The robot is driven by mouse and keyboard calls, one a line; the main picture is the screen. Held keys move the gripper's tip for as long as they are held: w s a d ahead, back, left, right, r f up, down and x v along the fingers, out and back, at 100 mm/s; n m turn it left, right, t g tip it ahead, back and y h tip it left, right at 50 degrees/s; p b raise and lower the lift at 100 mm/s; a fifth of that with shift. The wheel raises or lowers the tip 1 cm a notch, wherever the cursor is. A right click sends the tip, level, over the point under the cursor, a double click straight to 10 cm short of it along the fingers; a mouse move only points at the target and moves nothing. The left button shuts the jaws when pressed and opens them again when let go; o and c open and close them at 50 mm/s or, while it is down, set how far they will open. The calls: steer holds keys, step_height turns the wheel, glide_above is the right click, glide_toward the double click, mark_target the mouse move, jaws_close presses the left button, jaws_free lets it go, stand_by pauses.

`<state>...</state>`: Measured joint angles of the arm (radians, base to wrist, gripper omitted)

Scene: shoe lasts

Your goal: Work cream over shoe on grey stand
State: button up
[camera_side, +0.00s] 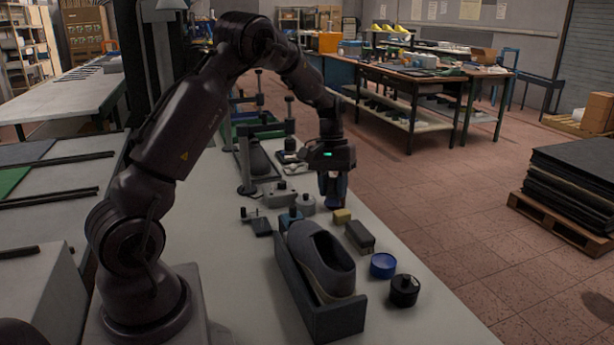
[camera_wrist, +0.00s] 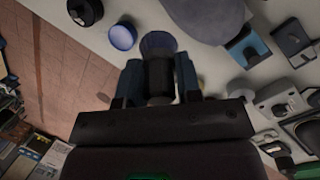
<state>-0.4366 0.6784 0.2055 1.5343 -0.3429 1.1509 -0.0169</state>
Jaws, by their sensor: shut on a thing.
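A dark grey-blue shoe (camera_side: 318,255) sits in a long dark grey stand (camera_side: 342,322) near the front of the table; the shoe shows partly at the top of the wrist view (camera_wrist: 205,14). My gripper (camera_side: 333,188) is beyond the shoe, above the table and apart from the shoe. It is shut on a dark cylindrical tool (camera_wrist: 159,76) with a round bluish-grey end. The fingers hide part of the tool. A blue round tin (camera_side: 383,265) stands right of the shoe, and also shows in the wrist view (camera_wrist: 122,37). I cannot tell which container holds cream.
A black jar (camera_side: 404,290), a dark block-shaped brush (camera_side: 359,236) and a small yellow block (camera_side: 342,216) stand along the right side of the table. Grey metal fixtures (camera_side: 279,194) crowd the area left of my gripper. The table's front right is clear.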

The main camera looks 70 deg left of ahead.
steer(key=w+d+f+m+g+y, duration=0.1)
steer(key=d+f+m, duration=0.2)
steer(key=d+m, duration=0.2)
steer(key=w+d+f+m+g+y, duration=0.1)
steer(key=d+f+m, duration=0.3)
steer(key=d, duration=0.8)
steer(key=shift+w+d+f+m+g+y, duration=0.15)
steer(key=shift+w+d+m+g+y, duration=0.2)
steer(key=shift+w+m, duration=0.3)
steer(key=shift+s+a, duration=0.15)
steer(key=shift+s, duration=1.15)
steer(key=shift+a, duration=4)
steer(key=d, duration=0.8)
